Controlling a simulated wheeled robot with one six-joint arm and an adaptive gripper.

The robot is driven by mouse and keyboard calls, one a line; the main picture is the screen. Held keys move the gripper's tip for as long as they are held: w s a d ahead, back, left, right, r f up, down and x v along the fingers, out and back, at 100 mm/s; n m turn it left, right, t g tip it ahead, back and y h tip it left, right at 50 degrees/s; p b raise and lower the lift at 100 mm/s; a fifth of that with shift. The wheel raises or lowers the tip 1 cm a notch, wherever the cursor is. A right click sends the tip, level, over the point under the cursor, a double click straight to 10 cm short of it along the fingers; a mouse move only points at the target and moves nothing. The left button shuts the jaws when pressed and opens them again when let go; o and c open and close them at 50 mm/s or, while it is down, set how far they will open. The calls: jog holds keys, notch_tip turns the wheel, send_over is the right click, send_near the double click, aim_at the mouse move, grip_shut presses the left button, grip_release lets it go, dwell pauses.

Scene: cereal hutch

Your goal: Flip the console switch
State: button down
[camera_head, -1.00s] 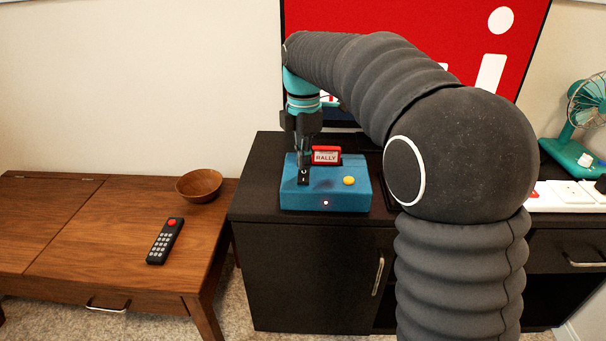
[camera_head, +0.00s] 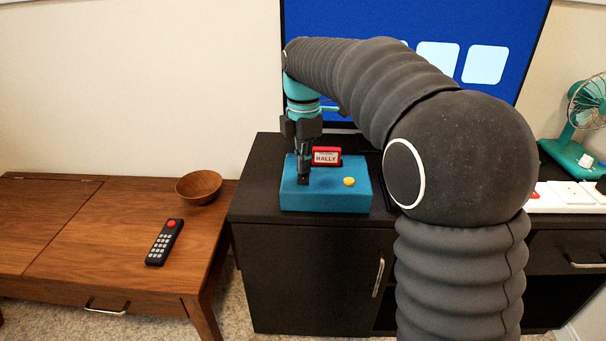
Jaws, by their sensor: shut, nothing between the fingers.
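The console (camera_head: 335,201) is a blue box on the black cabinet, with a round yellow button (camera_head: 349,182) on its top right. A red cartridge labelled RALLY (camera_head: 326,156) stands upright at its back. The dark switch (camera_head: 303,182) is on the console's top left, mostly hidden by my fingers. My gripper (camera_head: 304,172) points down, shut and empty, with its tips at the switch. I cannot tell whether they touch it. No light shows on the console's front. The screen (camera_head: 380,25) behind is blue with white rounded squares.
The black cabinet (camera_head: 290,260) carries the console. A wooden table (camera_head: 90,235) at left holds a bowl (camera_head: 199,186) and a remote (camera_head: 164,242). A teal fan (camera_head: 577,135) and a white power strip (camera_head: 565,197) are at right. My arm hides part of the screen and cabinet.

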jog(key=shift+r+p, duration=2.25)
jog(key=shift+r, duration=1.25)
jog(key=m, duration=0.2)
jog(key=shift+w+a+m, duration=0.15)
jog(key=shift+w+m, duration=0.15)
jog(key=shift+w, duration=0.05)
notch_tip(320, 180, down, 4)
jog(key=m, duration=0.4)
jog(key=shift+s+r, duration=0.15)
jog(key=s+d+m, duration=0.1)
jog(key=m, duration=0.1)
jog(key=s+d+f+m, duration=0.1)
jog(key=s, duration=0.1)
jog(key=s+f+m+t, duration=0.1)
jog(key=m, duration=0.1)
jog(key=shift+s+d+m, duration=0.25)
jog(key=shift+d+m, duration=0.05)
jog(key=shift+d, duration=0.1)
jog(key=s+d+m+t, duration=0.2)
jog(key=s+d+m, duration=0.3)
jog(key=s, duration=0.7)
jog(key=s+d+m+t, duration=0.2)
jog(key=s+d+m, duration=0.4)
jog(key=s+d, duration=0.3)
jog(key=shift+s+f+t, duration=0.3)
jog(key=shift+s, duration=1.25)
